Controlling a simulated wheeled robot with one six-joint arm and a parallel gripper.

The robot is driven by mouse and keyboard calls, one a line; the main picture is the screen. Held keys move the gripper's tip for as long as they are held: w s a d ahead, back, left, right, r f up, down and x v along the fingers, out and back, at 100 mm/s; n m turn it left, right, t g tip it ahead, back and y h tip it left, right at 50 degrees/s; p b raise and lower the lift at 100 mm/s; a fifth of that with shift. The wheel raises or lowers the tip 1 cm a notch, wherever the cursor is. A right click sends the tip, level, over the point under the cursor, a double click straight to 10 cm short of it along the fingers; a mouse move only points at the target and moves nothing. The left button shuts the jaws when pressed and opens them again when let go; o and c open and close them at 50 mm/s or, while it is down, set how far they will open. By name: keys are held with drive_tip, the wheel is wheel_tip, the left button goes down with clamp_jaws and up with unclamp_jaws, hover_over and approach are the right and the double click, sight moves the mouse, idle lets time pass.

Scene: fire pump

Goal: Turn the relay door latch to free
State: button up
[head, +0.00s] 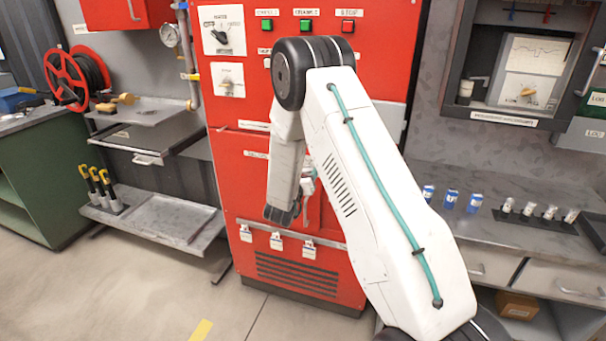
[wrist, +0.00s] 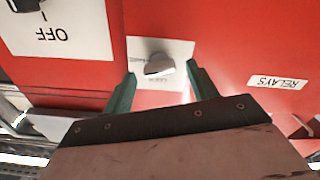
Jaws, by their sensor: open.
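The relay door latch (wrist: 158,65) is a small grey knob on a white plate (wrist: 172,48) on the red cabinet. The wrist view shows it upside down, with a RELAYS label (wrist: 277,82) to its right. The plate's small print is too blurred to read. My gripper (wrist: 161,70) is open, with its green fingers on either side of the knob. I cannot tell whether they touch it. In the head view my gripper (head: 308,179) is mostly behind my arm at the cabinet front, and the latch is hidden.
A larger plate marked OFF (wrist: 62,28) with a dark knob is close by in the wrist view. The red cabinet (head: 232,180) has another OFF switch (head: 223,32) higher up. A steel shelf (head: 160,218) stands left and a counter (head: 500,200) right. Floor at front left is clear.

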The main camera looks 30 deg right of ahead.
drive_tip(key=shift+w+d, duration=0.35)
drive_tip(key=shift+d, duration=0.1)
drive_tip(key=c, duration=1)
drive_tip(key=shift+s+m, duration=0.1)
drive_tip(key=shift+m, duration=1.8)
drive_tip(key=o, duration=1)
drive_tip(key=shift+d, duration=0.1)
